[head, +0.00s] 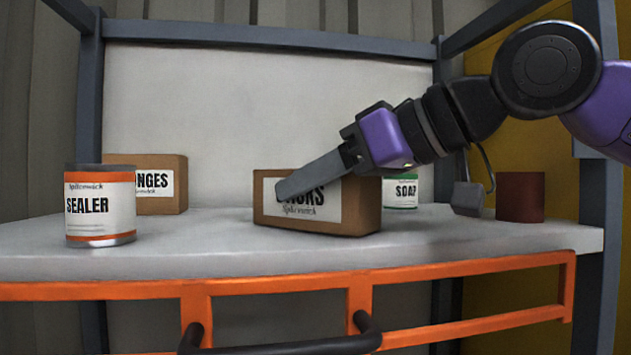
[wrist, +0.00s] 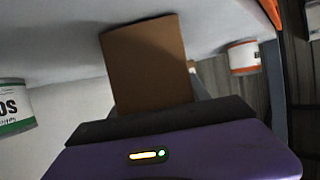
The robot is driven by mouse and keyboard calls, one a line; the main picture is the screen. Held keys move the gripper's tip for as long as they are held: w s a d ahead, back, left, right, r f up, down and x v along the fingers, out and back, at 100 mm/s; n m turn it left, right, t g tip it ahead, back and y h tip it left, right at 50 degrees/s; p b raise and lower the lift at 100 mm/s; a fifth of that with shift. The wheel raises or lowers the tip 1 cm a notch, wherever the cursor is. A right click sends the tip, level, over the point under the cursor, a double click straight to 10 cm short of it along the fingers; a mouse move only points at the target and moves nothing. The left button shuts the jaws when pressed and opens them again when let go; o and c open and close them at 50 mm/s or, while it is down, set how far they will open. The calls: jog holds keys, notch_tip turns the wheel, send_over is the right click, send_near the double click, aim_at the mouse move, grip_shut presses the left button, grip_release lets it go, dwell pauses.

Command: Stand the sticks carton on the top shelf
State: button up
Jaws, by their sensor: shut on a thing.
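The sticks carton (head: 345,212) is a brown box with a white label in the middle of the shelf (head: 215,253); a finger covers part of its lettering. My gripper (head: 297,184) reaches in from the right and is shut on the carton, one finger lying across its labelled front. The other finger is hidden behind it. The carton is upright, its base at or just above the shelf surface; I cannot tell if it touches. In the wrist view, the carton's plain brown face (wrist: 150,65) shows beyond my gripper.
A sealer can (head: 100,208) stands at the front left, with a sponges carton (head: 160,190) behind it. A soap can (head: 402,190) is behind the sticks carton's right end. A dark red cylinder (head: 520,197) stands farther right. An orange rail (head: 270,284) runs along the front.

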jog(key=shift+f, duration=0.15)
jog(key=o, duration=1.7)
jog(key=shift+c, duration=0.2)
jog(key=b+v, duration=0.2)
jog(key=v, duration=1)
